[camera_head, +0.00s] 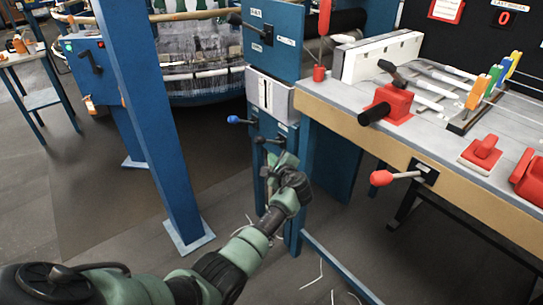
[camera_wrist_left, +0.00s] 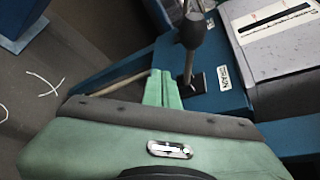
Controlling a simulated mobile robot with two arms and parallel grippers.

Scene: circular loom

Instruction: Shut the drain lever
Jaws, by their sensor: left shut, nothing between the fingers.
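The drain lever (camera_wrist_left: 190,48) has a dark round knob on a thin metal shaft that rises from a black slot. The slot is in a blue panel beside a white label (camera_wrist_left: 225,77) that reads DRAIN. In the head view, the dark-knobbed lever (camera_head: 261,140) sticks out to the left from the blue post, low down. My left gripper (camera_head: 284,162) is just below it, with green fingers. In the left wrist view the fingers (camera_wrist_left: 163,78) are shut and empty, just left of the lever shaft. I cannot tell whether they touch it. My right gripper is not in view.
A blue-knobbed lever (camera_head: 235,119) sits just above on the left. A white gauge plate (camera_head: 265,95) is on the post. A red-knobbed lever (camera_head: 382,178) sticks out from the workbench (camera_head: 340,108) at right. A blue column (camera_head: 150,110) stands left of my arm.

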